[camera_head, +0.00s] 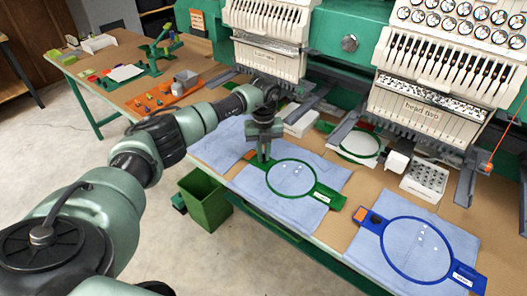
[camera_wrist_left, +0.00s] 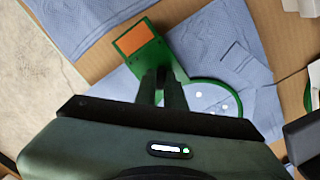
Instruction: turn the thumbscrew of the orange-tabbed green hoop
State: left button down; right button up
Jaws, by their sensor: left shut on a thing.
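The green hoop (camera_head: 333,199) lies on blue cloth at the front of the table. Its orange tab (camera_head: 250,155) is at its left end, and the tab also shows in the left wrist view (camera_wrist_left: 135,39). My left gripper (camera_head: 263,158) points down at the hoop's left end, between the tab and the ring. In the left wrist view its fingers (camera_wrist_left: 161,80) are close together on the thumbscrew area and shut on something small. The thumbscrew itself is hidden between the fingers. My right gripper is in neither view.
A blue hoop (camera_head: 468,278) with an orange tab lies on cloth to the right. Another green hoop (camera_head: 378,152) lies under the right embroidery head (camera_head: 420,106). A green bin (camera_head: 205,205) stands below the table edge. A side table with small parts is at left.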

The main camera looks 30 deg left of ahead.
aim_at(264, 157)
pick_arm(q)
jog(key=shift+n+p, duration=0.35)
jog(key=shift+n, duration=0.85)
jog(key=c, duration=1.5)
grip_release()
notch_tip(264, 157, up, 8)
jog(key=shift+f+b, duration=0.1)
jog(key=shift+b, duration=0.65)
jog(key=shift+f, duration=0.1)
